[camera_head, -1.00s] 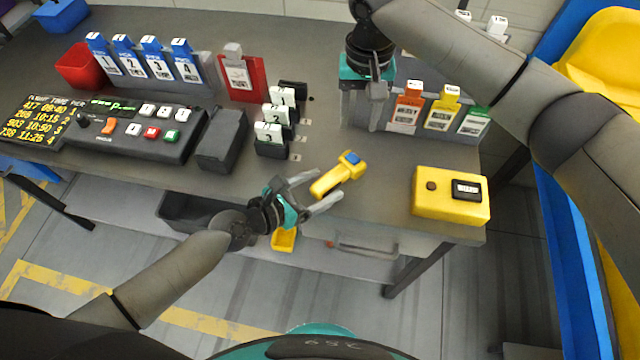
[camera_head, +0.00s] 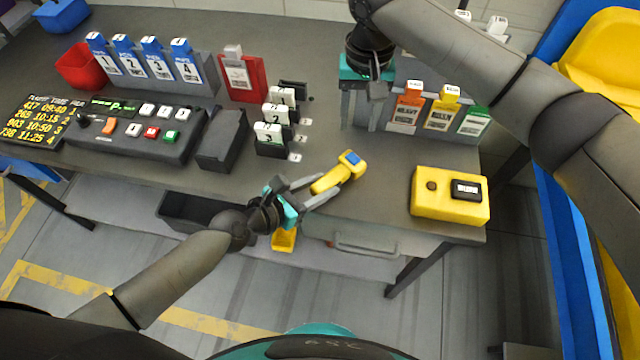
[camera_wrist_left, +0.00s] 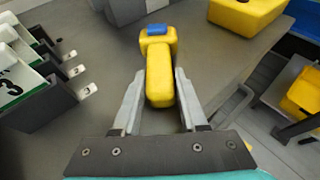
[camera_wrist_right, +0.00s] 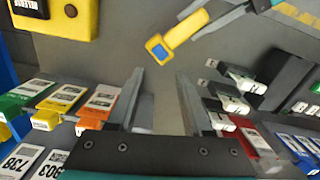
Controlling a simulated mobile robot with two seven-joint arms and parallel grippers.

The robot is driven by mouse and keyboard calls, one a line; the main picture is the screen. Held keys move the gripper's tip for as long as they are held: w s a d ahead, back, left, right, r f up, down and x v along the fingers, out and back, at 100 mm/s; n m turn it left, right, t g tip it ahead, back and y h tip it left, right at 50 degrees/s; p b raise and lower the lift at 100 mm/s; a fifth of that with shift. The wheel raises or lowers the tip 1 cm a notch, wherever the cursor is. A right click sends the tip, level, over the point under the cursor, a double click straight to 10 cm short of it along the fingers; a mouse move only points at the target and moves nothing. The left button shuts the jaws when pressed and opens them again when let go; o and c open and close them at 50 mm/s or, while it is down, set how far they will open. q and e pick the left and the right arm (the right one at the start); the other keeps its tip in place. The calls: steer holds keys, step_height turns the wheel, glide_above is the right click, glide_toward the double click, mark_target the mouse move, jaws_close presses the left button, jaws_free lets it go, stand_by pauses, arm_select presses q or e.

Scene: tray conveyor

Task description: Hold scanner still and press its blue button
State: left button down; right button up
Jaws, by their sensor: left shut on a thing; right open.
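The yellow scanner (camera_head: 328,180) lies on the grey table near its front edge, with its blue button (camera_head: 350,158) on the head facing up. My left gripper (camera_head: 318,189) is shut on the scanner's handle; in the left wrist view the handle (camera_wrist_left: 159,80) sits between its two fingers (camera_wrist_left: 158,100), and the blue button (camera_wrist_left: 157,30) is beyond them. My right gripper (camera_head: 377,100) is open and empty, above the table behind the scanner. In the right wrist view its fingers (camera_wrist_right: 160,90) are apart, with the scanner's blue button (camera_wrist_right: 157,47) beyond them.
A yellow box with a dark display (camera_head: 450,196) stands right of the scanner. White numbered tags in dark holders (camera_head: 270,132) stand to its left. Orange, yellow and green tags (camera_head: 440,115) stand in a rack near my right gripper. A control panel (camera_head: 135,128) is farther left.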

jaws_close()
stand_by(0.3)
stand_by(1.4)
